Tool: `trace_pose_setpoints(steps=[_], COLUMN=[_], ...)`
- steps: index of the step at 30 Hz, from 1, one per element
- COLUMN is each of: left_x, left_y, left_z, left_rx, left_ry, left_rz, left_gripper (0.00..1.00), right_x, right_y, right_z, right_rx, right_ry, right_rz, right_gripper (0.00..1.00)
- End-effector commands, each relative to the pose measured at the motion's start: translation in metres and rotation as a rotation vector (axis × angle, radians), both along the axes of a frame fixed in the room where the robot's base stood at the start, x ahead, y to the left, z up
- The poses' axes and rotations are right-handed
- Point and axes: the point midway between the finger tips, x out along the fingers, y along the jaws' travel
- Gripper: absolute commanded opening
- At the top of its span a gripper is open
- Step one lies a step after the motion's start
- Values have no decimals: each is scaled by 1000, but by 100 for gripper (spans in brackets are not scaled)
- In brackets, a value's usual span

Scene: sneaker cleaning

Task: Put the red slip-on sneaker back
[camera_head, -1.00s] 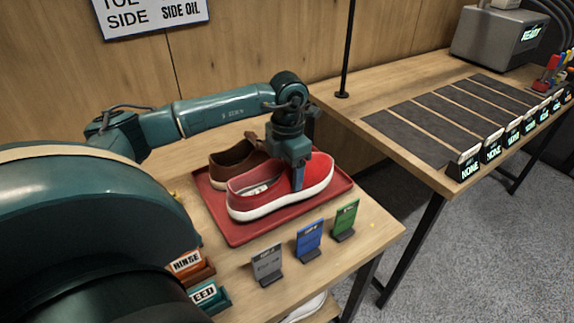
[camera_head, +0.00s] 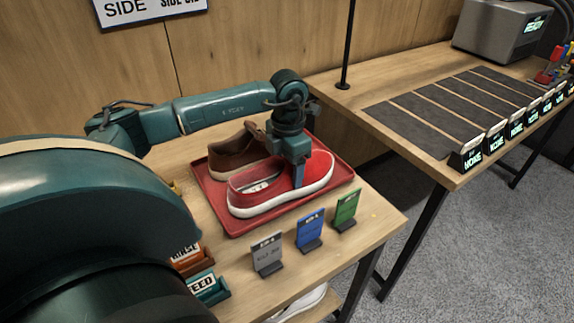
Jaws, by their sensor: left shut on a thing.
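The red slip-on sneaker (camera_head: 262,197) with a white sole sits at the front of a red tray (camera_head: 232,229) on the wooden table, its toe to the right. My left gripper (camera_head: 298,184) points down over the sneaker's front part and is shut on it, one finger showing against its near side. The other finger is hidden. A brown shoe (camera_head: 233,153) lies behind it in the same tray. My right gripper is not in view.
Grey, blue (camera_head: 310,230) and green (camera_head: 346,209) cards stand at the table's front edge. Small labelled boxes (camera_head: 206,288) stand left of them. Another table to the right holds several dark mats (camera_head: 422,128) with label stands. A white-soled shoe (camera_head: 300,303) shows below the table.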

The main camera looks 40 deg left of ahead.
Motion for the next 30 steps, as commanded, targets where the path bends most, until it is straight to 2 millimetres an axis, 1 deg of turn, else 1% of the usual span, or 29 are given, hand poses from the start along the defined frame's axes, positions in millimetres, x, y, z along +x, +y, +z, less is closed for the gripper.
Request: trace_pose_setpoints(steps=[9,10,18,19,29,30], left_x=[0,0,0,0,0,1], left_y=[0,0,0,0,0,0], left_z=[-7,-6,-6,-6,-7,-1], left_rx=[0,0,0,0,0,0], left_ry=[-1,-1,-1,-1,1,-2], left_rz=[0,0,0,0,0,0], left_gripper=[32,70,92,94,94,94], right_x=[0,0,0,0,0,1], right_y=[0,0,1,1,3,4], right_z=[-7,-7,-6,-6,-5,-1], right_rx=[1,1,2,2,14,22], right_ry=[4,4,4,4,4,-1], right_rz=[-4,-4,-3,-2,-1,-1], right_gripper=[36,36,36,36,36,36])
